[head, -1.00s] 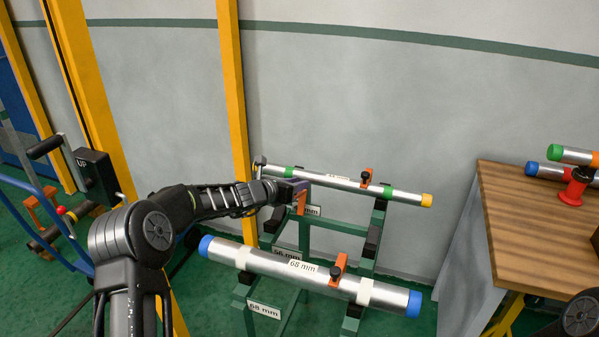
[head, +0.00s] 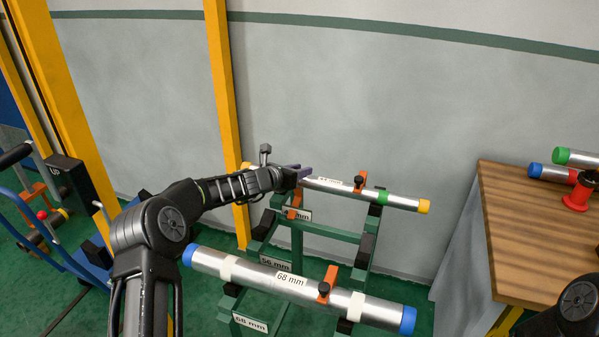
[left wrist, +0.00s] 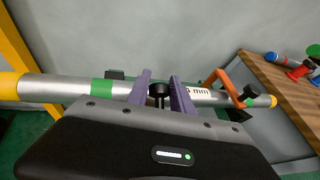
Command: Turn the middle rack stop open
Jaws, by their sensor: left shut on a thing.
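The middle rack stop is an orange piece (head: 295,204) on the green rack (head: 328,231), partly hidden under my left gripper (head: 303,172). The gripper has purple fingers and reaches in from the left, in front of the far pipe. In the left wrist view, the purple fingers (left wrist: 160,92) are on both sides of a black knob (left wrist: 158,90) and are shut on it. The stop's orange arm is hidden in that view, and its exact angle is hard to tell. My right gripper is out of view.
A 68 mm pipe (head: 240,274) with blue ends lies on the front tier under its orange stop (head: 327,284). A thinner pipe (head: 402,201) with yellow ends lies at the back with another stop (head: 361,181). A wooden table (head: 525,220) stands right.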

